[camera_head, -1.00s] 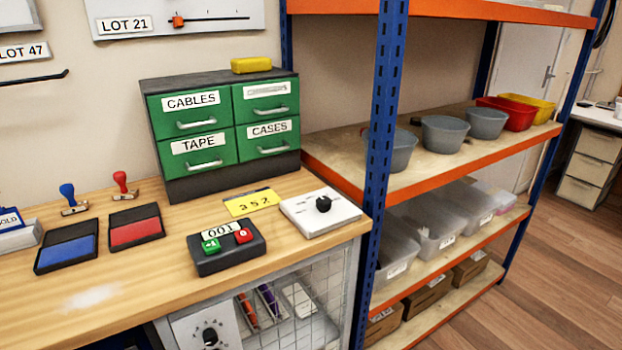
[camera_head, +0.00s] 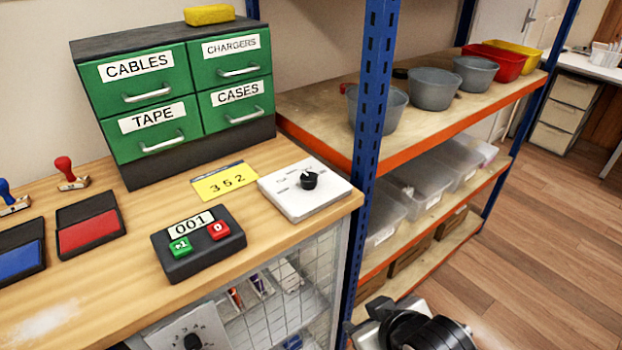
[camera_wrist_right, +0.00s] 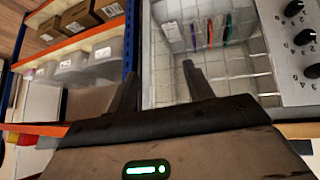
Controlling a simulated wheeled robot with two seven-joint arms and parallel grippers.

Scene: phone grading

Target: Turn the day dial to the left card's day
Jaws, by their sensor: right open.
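A white plate (camera_head: 290,201) with a black knob (camera_head: 309,180) lies on the bench's right end; its markings are too small to read. A grey panel (camera_head: 170,335) with a black dial (camera_head: 193,342) shows below the bench edge, cut off by the frame. In the right wrist view a panel (camera_wrist_right: 275,50) carries several black knobs with digits. I cannot tell which is the day dial, and I make out no left day card. My right gripper (camera_wrist_right: 160,75) is open and empty, facing the wire cage beside that panel. My left gripper is out of view.
On the bench are a counter box (camera_head: 200,244) reading 001, a yellow card (camera_head: 225,182) reading 352, ink pads and green drawers (camera_head: 147,93). A blue-and-orange shelf rack (camera_head: 370,90) stands to the right. Floor (camera_head: 540,220) is free beyond it.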

